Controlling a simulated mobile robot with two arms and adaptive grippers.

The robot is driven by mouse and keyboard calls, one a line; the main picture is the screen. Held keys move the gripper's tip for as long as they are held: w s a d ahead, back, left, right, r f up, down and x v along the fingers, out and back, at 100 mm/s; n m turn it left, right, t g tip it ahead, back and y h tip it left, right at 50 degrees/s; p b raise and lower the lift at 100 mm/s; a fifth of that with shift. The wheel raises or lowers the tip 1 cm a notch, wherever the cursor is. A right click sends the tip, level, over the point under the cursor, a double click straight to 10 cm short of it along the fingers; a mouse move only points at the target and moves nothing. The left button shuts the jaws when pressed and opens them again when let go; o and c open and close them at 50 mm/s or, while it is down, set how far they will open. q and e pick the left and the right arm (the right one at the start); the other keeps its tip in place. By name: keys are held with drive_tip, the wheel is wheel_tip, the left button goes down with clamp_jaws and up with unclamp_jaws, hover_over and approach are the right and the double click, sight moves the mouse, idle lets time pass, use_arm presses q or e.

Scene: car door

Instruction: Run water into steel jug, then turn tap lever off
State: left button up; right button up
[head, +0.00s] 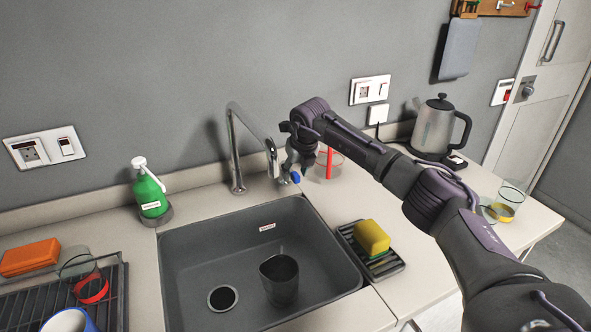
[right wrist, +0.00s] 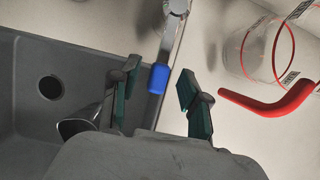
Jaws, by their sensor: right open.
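The steel jug (head: 280,283) stands upright in the sink right of the drain, looking dark; part of it shows in the right wrist view (right wrist: 78,127). The chrome tap (head: 236,150) arches up behind the sink. Its lever has a blue tip (head: 295,177), which shows in the right wrist view (right wrist: 158,78). No water stream is visible. My right gripper (head: 290,160) is open at the lever. In the right wrist view its fingers (right wrist: 159,82) lie on either side of the blue tip, with gaps visible. Whether the jug is under the spout is unclear. My left gripper is out of view.
A clear container with a red handle (right wrist: 265,95) stands close to the right finger. A yellow sponge (head: 372,236) lies on a rack right of the sink (head: 190,260). A green soap bottle (head: 149,192) stands left of the tap; a kettle (head: 435,127) stands at right.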

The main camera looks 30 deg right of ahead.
drive_tip(key=shift+f, duration=0.1)
clamp_jaws()
idle(0.3)
